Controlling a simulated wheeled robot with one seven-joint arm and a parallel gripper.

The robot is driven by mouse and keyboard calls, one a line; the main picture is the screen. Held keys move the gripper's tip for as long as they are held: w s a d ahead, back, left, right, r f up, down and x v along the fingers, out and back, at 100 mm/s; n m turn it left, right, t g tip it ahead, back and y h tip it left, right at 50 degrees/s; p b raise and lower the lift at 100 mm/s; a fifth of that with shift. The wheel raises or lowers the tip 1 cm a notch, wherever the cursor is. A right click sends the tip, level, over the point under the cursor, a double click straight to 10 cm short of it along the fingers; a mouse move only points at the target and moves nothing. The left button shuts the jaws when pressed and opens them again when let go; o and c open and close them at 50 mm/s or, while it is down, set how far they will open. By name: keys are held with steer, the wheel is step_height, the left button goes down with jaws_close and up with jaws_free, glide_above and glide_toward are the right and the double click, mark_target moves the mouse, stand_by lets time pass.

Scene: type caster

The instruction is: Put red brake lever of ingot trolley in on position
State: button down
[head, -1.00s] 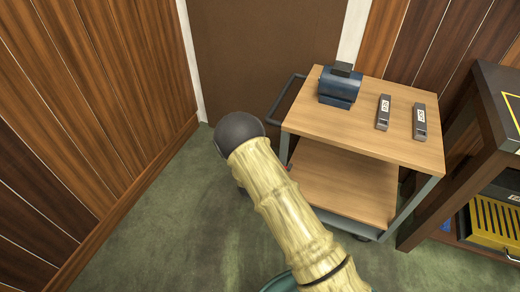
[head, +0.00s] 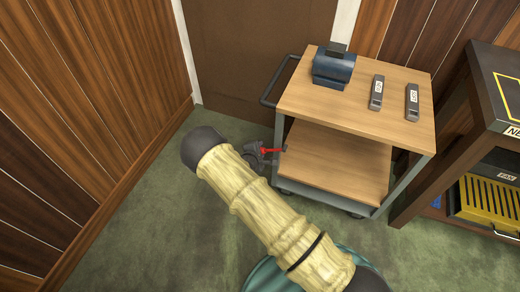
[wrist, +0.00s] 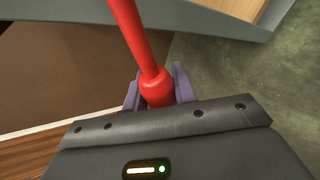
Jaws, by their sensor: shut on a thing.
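The ingot trolley (head: 350,118) has a wooden top, a lower shelf and a dark push handle on its left. Its red brake lever (head: 271,150) shows low at the trolley's left side in the head view. In the wrist view the red lever (wrist: 132,28) runs from the top edge down to a thicker red end. My gripper (head: 254,155) is at the lever, partly behind my arm. In the wrist view my gripper (wrist: 158,84) has its purple-grey fingers on both sides of the thick red end, shut on it. The caster is not clearly visible.
A blue machine (head: 333,69) and two labelled grey ingots, one left (head: 376,92) and one right (head: 412,102), lie on the trolley top. A dark workbench (head: 478,95) stands at the right, close to the trolley. Green floor (head: 130,215) is open at the left, before the wood-panelled wall.

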steer(key=c, duration=1.1)
jaws_free()
steer(key=shift+s+f, duration=0.1)
steer(key=shift+f, duration=0.05)
steer(key=shift+s+a+r, duration=0.1)
steer(key=shift+s+r, duration=0.2)
steer(key=shift+r, duration=0.05)
steer(key=p+v, duration=0.5)
steer(key=v, duration=1.1)
steer(key=shift+s, duration=0.25)
steer(key=shift+r, duration=0.1)
